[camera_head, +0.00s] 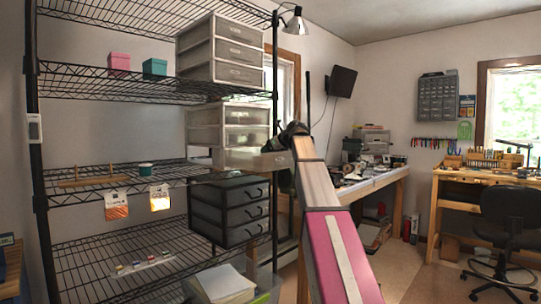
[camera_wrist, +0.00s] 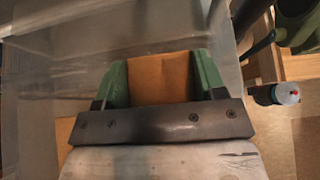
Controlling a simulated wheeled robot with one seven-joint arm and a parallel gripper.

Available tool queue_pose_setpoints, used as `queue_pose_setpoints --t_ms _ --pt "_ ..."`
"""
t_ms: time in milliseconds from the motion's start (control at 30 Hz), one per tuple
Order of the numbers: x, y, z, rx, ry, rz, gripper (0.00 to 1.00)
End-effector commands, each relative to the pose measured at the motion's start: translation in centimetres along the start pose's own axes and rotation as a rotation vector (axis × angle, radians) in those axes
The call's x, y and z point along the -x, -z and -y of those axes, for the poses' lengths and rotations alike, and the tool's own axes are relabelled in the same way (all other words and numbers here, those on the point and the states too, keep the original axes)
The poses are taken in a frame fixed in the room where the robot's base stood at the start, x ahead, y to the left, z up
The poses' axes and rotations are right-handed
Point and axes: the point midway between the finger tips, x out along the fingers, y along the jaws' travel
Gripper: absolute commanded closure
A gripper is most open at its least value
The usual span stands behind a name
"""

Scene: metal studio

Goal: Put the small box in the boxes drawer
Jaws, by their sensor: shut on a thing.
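My gripper (camera_wrist: 161,75) has green fingers and is shut on a small orange-brown box (camera_wrist: 160,78), which fills the space between them. In the head view my gripper (camera_head: 288,136) is at the right end of the rack, by the middle drawer unit (camera_head: 205,126). The box cannot be made out there. A pale drawer (camera_head: 258,161) of that unit is pulled out, just below and left of my gripper. In the wrist view, translucent grey plastic (camera_wrist: 60,75) lies around and beyond the fingers. I cannot tell whether the box touches it. No drawer label is readable.
The black wire rack (camera_head: 100,84) also holds a white drawer unit (camera_head: 222,49), a dark drawer unit (camera_head: 230,211), a pink box (camera_head: 119,64) and a teal box (camera_head: 154,68). A cluttered workbench (camera_head: 372,182) stands to the right. Open floor (camera_head: 425,270) lies before the black chair (camera_head: 508,215).

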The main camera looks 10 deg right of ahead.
Motion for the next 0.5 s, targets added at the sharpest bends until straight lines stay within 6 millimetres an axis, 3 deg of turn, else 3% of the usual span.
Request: queue_pose_setpoints --t_ms 100,433,467,500 --pt "-0.56 1.0 -0.06 -0.001 -0.001 -0.001 0.62" --pt "-0.69 1.15 -0.03 0.0 -0.001 0.0 0.62" --pt "-0.71 1.17 -0.03 0.0 -0.001 0.0 0.33" --pt "-0.69 1.13 -0.02 0.0 -0.001 0.0 0.2"
